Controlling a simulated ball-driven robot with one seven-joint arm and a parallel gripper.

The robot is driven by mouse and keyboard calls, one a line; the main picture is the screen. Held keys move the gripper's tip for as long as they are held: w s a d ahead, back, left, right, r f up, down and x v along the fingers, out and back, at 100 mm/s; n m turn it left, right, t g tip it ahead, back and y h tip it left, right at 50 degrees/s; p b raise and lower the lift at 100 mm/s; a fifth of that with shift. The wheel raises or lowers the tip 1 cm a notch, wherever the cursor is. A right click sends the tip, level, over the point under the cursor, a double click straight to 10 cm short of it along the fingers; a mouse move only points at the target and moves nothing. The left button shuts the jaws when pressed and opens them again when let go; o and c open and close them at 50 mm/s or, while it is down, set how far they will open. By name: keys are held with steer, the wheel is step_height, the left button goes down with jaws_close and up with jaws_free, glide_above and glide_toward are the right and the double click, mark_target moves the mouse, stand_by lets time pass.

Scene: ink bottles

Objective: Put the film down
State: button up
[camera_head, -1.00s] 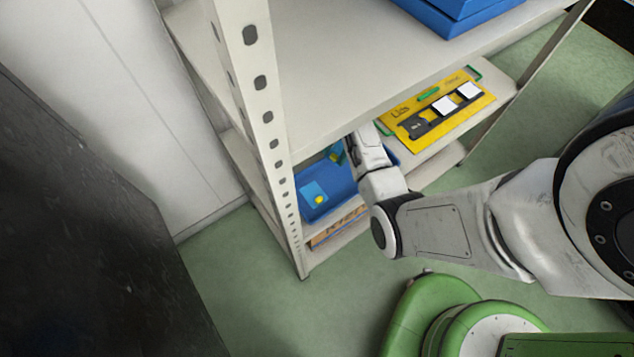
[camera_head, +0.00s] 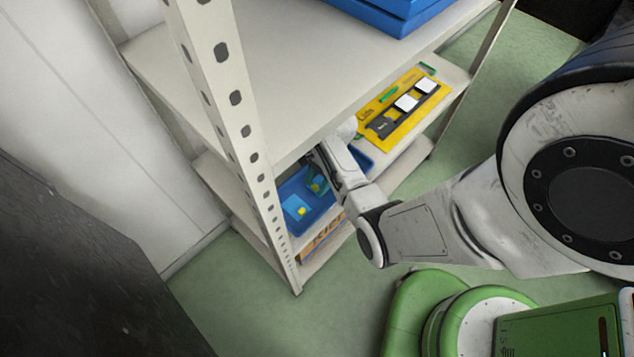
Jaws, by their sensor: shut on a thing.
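My gripper (camera_head: 318,166) reaches in under the upper shelf, above a blue tray (camera_head: 318,218) on the lower shelf. It is shut on a small teal-blue packet (camera_head: 317,184) with a yellow mark, which I take to be the film. The fingertips are partly hidden by the wrist. The packet shows just below the gripper, over the tray; I cannot tell if it touches the tray floor. A similar light blue packet (camera_head: 296,207) with a yellow spot lies flat in the near left part of the tray.
A yellow board (camera_head: 427,74) with a dark strip and white squares lies right of the tray. The perforated shelf post (camera_head: 238,125) and the upper shelf (camera_head: 290,75) hem in the arm. Blue boxes (camera_head: 385,12) stand on top. A lettered box (camera_head: 322,240) sits below the tray.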

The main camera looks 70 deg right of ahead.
steer(key=shift+f, duration=0.55)
steer(key=o, duration=0.7)
steer(key=shift+r, duration=0.1)
steer(key=p+v, duration=0.1)
steer(key=v, duration=1.1)
steer(key=shift+r, duration=0.4)
